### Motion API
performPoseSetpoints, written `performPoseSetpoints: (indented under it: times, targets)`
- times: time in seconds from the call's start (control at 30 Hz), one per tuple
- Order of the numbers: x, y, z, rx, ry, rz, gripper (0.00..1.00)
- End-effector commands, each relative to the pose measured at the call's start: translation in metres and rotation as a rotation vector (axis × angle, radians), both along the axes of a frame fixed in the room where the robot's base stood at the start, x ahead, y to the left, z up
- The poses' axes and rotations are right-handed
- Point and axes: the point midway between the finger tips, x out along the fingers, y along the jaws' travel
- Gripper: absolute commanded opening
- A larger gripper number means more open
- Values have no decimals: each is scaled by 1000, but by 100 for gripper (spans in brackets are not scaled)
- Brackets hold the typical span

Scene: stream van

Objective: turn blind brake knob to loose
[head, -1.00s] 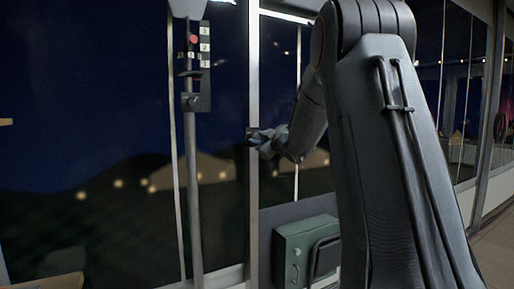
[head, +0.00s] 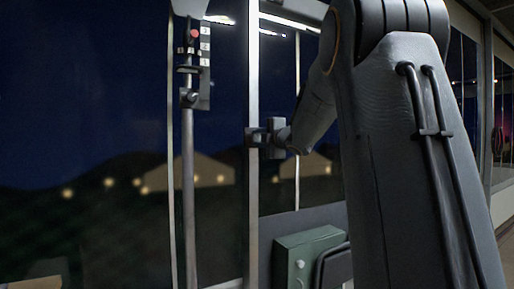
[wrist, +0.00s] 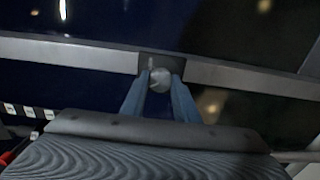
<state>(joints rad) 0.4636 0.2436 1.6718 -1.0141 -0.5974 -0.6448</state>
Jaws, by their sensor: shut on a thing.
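The blind brake knob (wrist: 160,79) is a small round grey knob on a dark plate, fixed to a grey window post. In the wrist view it sits between the two bluish fingers of my gripper (wrist: 160,88), which are shut on it. A thin pale mark shows at the knob's upper left; I cannot read its setting. In the head view my gripper (head: 259,137) meets the upright post from the right, and the knob is hidden behind the fingers.
Left of the post stands a pole (head: 188,200) with a numbered strip (head: 205,45) and a red button (head: 194,34). A green box (head: 300,258) sits low, below my arm. Dark windows lie behind.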

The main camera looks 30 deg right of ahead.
Motion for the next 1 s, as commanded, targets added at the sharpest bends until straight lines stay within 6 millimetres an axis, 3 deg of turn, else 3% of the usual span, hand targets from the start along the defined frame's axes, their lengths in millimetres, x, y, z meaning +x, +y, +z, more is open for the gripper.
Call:
performPoseSetpoints:
  times: [0.4,0.97,1.0]
  targets:
    - [0,0,-3,-195,-5,0,5]
    - [0,0,-2,-225,-6,0,5]
    - [0,0,-2,-225,-6,0,31]
